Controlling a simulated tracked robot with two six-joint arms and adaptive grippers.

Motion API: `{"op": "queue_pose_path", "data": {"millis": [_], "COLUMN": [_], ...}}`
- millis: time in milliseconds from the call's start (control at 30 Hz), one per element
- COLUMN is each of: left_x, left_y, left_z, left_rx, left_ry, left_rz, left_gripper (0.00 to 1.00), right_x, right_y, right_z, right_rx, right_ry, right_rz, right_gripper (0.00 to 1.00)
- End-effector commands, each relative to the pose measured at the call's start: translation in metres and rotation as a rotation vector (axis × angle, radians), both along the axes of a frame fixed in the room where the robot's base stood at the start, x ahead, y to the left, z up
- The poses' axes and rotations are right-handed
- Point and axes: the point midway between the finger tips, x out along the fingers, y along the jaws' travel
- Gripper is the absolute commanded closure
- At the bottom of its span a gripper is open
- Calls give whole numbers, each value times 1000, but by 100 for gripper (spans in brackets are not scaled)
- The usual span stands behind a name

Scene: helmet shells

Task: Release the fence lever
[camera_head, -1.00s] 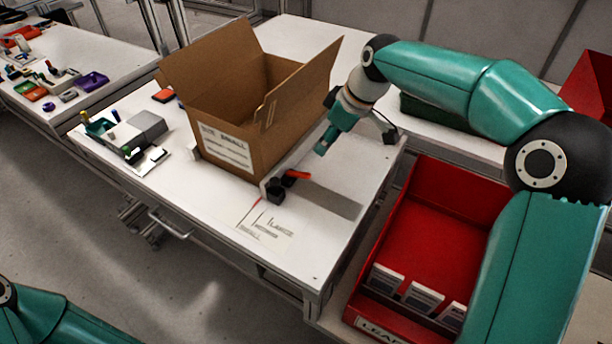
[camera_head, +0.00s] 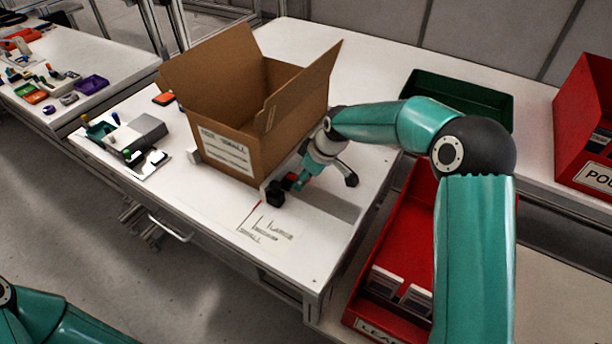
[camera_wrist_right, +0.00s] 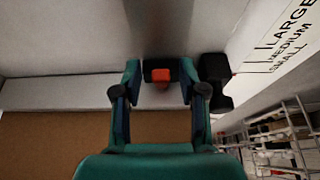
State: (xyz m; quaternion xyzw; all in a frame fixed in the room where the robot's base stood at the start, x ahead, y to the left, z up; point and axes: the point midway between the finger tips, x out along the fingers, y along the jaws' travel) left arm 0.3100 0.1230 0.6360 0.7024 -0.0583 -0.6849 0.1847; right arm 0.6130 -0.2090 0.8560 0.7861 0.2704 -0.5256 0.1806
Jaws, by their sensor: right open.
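The orange-red fence lever (camera_wrist_right: 161,76) shows in the right wrist view on a black block, between my right gripper's fingertips. My right gripper (camera_wrist_right: 161,84) is open around it, with a gap on each side. In the head view, the gripper (camera_head: 302,180) is low at the front right corner of the cardboard box, and covers most of the lever. A black knob (camera_head: 275,191) stands just left of it; it also shows in the wrist view (camera_wrist_right: 215,80). The pale fence bar (camera_wrist_right: 60,92) runs behind the fingers. My left gripper is out of view.
The open cardboard box (camera_head: 228,150) stands against the fence on the white table (camera_head: 300,270). Printed size marks (camera_head: 265,228) lie in front. A red bin (camera_head: 375,305) is at right, a green tray (camera_head: 470,90) behind. The table front is clear.

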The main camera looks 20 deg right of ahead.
Motion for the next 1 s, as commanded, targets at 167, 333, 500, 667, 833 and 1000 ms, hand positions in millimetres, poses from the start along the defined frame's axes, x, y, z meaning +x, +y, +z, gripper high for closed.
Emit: {"op": "queue_pose_path", "data": {"millis": [167, 333, 500, 667, 833, 1000], "left_x": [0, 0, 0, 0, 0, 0], "left_y": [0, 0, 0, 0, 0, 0], "left_z": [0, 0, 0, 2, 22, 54], "left_rx": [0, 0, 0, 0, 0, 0], "left_ry": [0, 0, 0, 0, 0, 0], "left_rz": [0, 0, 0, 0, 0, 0], "left_gripper": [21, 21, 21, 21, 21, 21], "right_x": [0, 0, 0, 1, 3, 6], "right_y": [0, 0, 0, 0, 3, 5], "right_z": [0, 0, 0, 2, 10, 18], "right_rx": [0, 0, 0, -2, -35, -115], "right_ry": [0, 0, 0, 1, 46, 146], "right_rz": [0, 0, 0, 1, 5, 6], "right_gripper": [58, 80, 100, 100, 100, 100]}}
